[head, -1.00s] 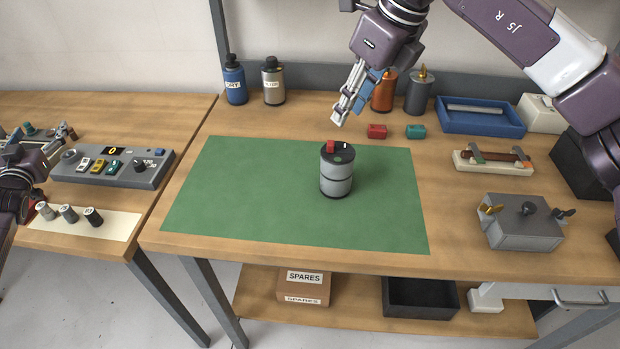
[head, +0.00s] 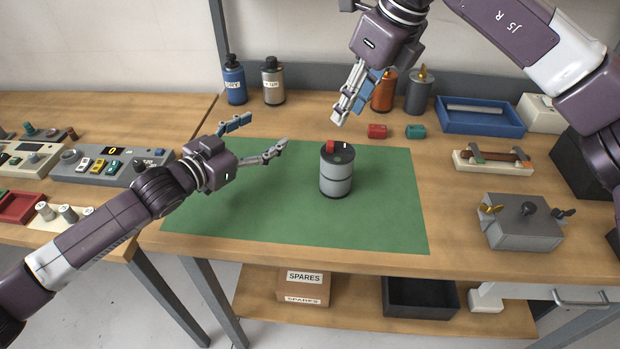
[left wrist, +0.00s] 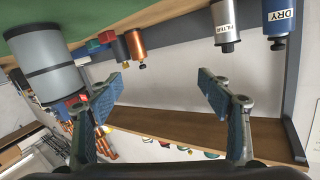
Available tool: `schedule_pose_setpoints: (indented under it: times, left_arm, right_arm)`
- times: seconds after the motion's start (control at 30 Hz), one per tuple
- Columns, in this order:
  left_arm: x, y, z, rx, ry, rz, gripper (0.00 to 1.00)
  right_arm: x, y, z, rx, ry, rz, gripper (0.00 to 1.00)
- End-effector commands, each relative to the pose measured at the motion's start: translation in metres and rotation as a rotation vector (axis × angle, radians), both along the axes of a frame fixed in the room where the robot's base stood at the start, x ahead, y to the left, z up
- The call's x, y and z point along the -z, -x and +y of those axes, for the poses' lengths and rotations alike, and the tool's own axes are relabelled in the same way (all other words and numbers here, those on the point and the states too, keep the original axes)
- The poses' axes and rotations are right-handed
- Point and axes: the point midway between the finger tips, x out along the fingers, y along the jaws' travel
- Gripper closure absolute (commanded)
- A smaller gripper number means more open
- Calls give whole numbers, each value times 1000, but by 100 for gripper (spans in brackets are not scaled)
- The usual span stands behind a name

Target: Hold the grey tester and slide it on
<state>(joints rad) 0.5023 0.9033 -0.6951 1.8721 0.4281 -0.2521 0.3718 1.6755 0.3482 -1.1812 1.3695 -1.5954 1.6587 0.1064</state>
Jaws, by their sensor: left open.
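The grey tester appears to be the upright grey cylinder (head: 336,178) on the green mat (head: 240,230). It has dark bands and a dark top with a red piece and a small white mark. In the left wrist view the cylinder (left wrist: 52,70) shows upside down at the upper left, beside one finger and not between the fingers. My left gripper (head: 262,135) is open and empty over the mat's back left part, left of the cylinder and apart from it. My right gripper (head: 350,112) hangs behind the cylinder, apart from it; its finger gap is unclear.
Blue (head: 234,80) and silver (head: 273,82) bottles stand at the back. Red (head: 376,131) and teal (head: 415,131) blocks lie behind the mat. A grey box with knobs (head: 522,228) stands right. A grey control panel (head: 110,172) is on the left table. The mat's front is clear.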

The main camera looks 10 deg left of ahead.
Motion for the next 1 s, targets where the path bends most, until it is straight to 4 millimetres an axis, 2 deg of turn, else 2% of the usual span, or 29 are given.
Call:
schedule_pose_setpoints:
  times: [0.03,0.1,0.2,0.3,0.43,0.57,1.0]
  left_arm:
    - [2,13,-25,45,8,29,28]
    - [10,33,-54,97,20,81,28]
    - [22,58,-84,153,32,154,28]
    - [31,78,-104,189,40,212,28]
    - [39,92,-117,213,44,254,28]
    - [43,88,-126,218,47,264,28]
    - [61,47,-167,217,47,264,28]
  right_arm:
    - [0,0,0,0,0,0,71]
    - [0,0,0,0,0,0,71]
    - [0,0,0,0,0,0,71]
    - [0,0,0,0,0,0,71]
    - [0,0,0,0,0,0,71]
    - [0,0,0,0,0,0,71]
    - [0,0,0,0,0,0,71]
